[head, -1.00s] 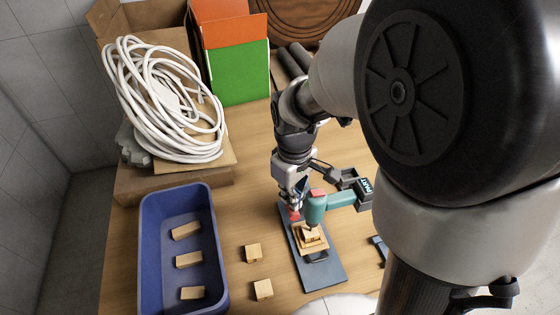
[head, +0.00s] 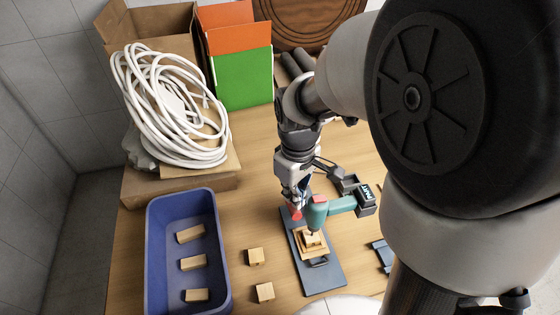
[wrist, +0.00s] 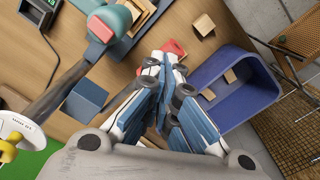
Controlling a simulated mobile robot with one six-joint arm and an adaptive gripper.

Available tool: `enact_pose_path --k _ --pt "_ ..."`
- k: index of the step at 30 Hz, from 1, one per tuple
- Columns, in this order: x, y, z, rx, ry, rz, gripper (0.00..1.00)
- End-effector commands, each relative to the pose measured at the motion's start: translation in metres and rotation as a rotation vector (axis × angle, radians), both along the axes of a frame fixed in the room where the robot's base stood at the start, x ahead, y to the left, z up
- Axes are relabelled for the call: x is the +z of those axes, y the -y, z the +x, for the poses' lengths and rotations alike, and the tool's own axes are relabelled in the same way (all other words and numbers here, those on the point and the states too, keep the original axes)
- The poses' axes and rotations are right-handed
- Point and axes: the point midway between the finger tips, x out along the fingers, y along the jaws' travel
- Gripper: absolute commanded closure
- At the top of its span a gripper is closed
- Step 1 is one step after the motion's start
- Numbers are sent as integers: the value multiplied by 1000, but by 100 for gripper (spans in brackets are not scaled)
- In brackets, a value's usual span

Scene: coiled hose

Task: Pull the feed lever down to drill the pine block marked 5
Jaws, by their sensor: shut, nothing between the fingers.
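The teal drill press (head: 318,214) stands on a dark blue-grey base plate (head: 325,278). A pine block (head: 312,239) sits on a wooden piece under the drill head; I cannot read its mark. The red knob of the feed lever (head: 295,212) is left of the drill head. My gripper (head: 301,198) is beside the drill head, by the knob. In the wrist view my gripper (wrist: 172,66) has its fingers together, with the red knob (wrist: 173,47) just past the fingertips; I cannot tell whether they touch. The drill head (wrist: 112,18) is at the upper left there.
Two loose wood blocks (head: 256,256) (head: 265,292) lie left of the base plate. A blue bin (head: 153,255) holds three wood blocks. A coiled white hose (head: 165,110) lies on cardboard at the back left, near a green and orange box (head: 243,78). Bare table lies behind the loose blocks.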

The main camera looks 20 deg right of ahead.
Motion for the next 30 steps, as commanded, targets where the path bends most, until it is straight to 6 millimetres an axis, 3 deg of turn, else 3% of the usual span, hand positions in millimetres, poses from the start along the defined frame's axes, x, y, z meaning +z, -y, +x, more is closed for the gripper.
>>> enact_pose_path --k 30 --pt "43 0 0 0 1 0 100"
